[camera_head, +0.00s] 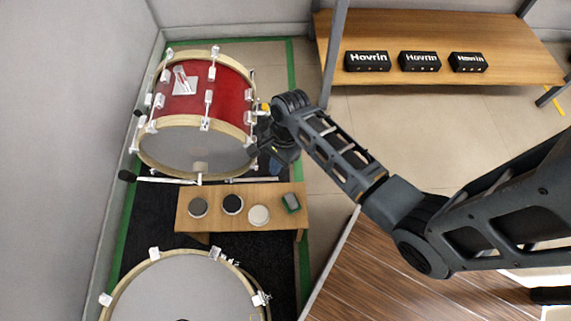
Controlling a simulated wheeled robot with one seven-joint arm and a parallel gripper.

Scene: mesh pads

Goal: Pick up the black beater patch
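The black beater patch (232,203) looks like a small dark round disc lying on a low wooden bench (246,190). A grey disc (197,207) lies to its left, and a cream disc (259,215) lies to its right. My gripper (274,160) is above and to the right of the black patch in the picture, beside the red drum and apart from the patch. It is small and dark here, and its fingers are hard to make out. I cannot tell whether it is open or shut.
A red bass drum (205,95) stands behind the bench, and another drum (185,290) stands in front. A wooden table (440,45) with black boxes is at the back right. Tiled floor between is clear.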

